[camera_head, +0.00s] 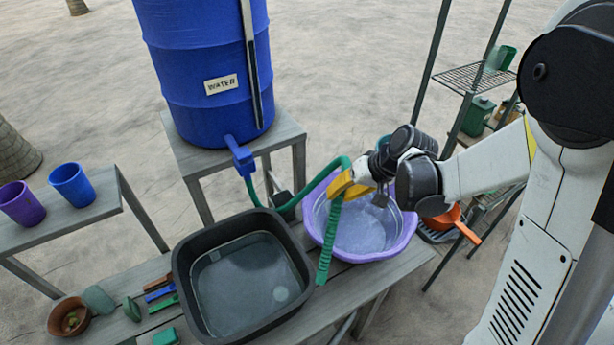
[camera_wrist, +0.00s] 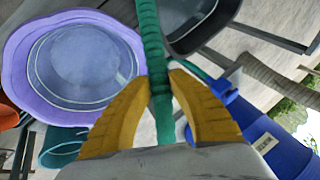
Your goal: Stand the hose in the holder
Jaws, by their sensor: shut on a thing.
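The green ribbed hose (camera_head: 330,240) runs from the tap of the blue water barrel (camera_head: 215,70), dips, then arches up to my gripper (camera_head: 342,187). My gripper's yellow fingers are shut on the hose near the top of the arch. The free end hangs down between the black basin (camera_head: 300,262) and the purple basin (camera_head: 312,222). In the wrist view the hose (camera_wrist: 150,35) passes between both fingers (camera_wrist: 160,90). A small dark block (camera_head: 282,201) stands behind the basins, partly hidden by the hose; I cannot tell whether it is the holder.
The black basin holds water. A clear bowl sits inside the purple basin. Brushes (camera_head: 162,293), a clay pot (camera_head: 70,316) and green stones lie at the bench's left. Purple (camera_head: 21,204) and blue (camera_head: 73,185) cups stand on another bench. A wire shelf (camera_head: 470,78) stands right.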

